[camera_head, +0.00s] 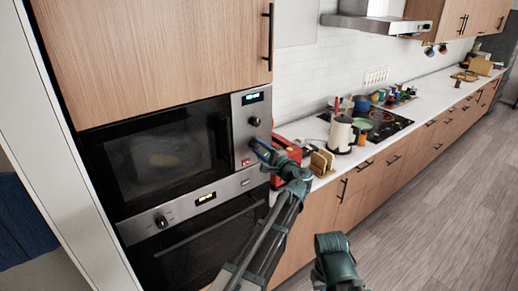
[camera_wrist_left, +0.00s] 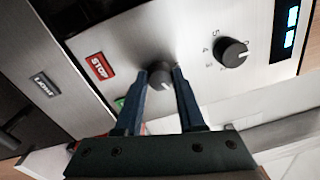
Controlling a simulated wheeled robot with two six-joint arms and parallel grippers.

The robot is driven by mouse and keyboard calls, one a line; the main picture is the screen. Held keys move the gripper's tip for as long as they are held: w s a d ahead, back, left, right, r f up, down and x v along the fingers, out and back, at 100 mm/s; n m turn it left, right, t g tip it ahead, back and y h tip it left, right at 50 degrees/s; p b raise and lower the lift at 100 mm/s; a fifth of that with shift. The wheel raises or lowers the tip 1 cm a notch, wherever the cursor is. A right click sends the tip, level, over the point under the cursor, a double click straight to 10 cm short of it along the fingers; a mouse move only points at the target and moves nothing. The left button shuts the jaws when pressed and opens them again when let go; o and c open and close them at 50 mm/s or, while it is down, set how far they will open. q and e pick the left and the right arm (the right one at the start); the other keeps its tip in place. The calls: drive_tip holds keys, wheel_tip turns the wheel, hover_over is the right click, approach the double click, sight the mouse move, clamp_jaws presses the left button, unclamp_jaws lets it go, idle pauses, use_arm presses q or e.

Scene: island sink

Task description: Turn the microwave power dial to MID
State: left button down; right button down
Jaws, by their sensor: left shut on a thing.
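The microwave (camera_head: 160,160) is built into the wooden cabinet, its door shut. Its steel control panel on the right has a lit display (camera_head: 252,98) and an upper dial (camera_head: 254,121). My left gripper (camera_head: 259,147) is at the lower dial. In the left wrist view, the fingers of my left gripper (camera_wrist_left: 162,75) are shut on this dark round dial (camera_wrist_left: 160,76); no marks around it can be read. The other dial (camera_wrist_left: 231,52), with numbers beside it, is apart from the fingers. My right gripper's fingers do not show; only part of that arm is visible at the bottom.
A red STOP button (camera_wrist_left: 98,66) and a partly hidden green button (camera_wrist_left: 120,102) are near the gripped dial. An oven (camera_head: 205,240) is below the microwave. A red box (camera_head: 287,152), toast (camera_head: 321,162) and a kettle (camera_head: 341,134) stand on the right counter. The floor (camera_head: 440,200) is clear.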

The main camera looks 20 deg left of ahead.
use_arm(q)
drive_tip(key=shift+s+n, duration=0.1)
drive_tip(key=shift+n, duration=0.5)
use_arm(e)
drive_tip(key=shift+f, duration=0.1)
use_arm(q)
drive_tip(key=shift+f, duration=0.1)
drive_tip(key=c, duration=0.5)
unclamp_jaws()
drive_tip(key=shift+s, duration=0.1)
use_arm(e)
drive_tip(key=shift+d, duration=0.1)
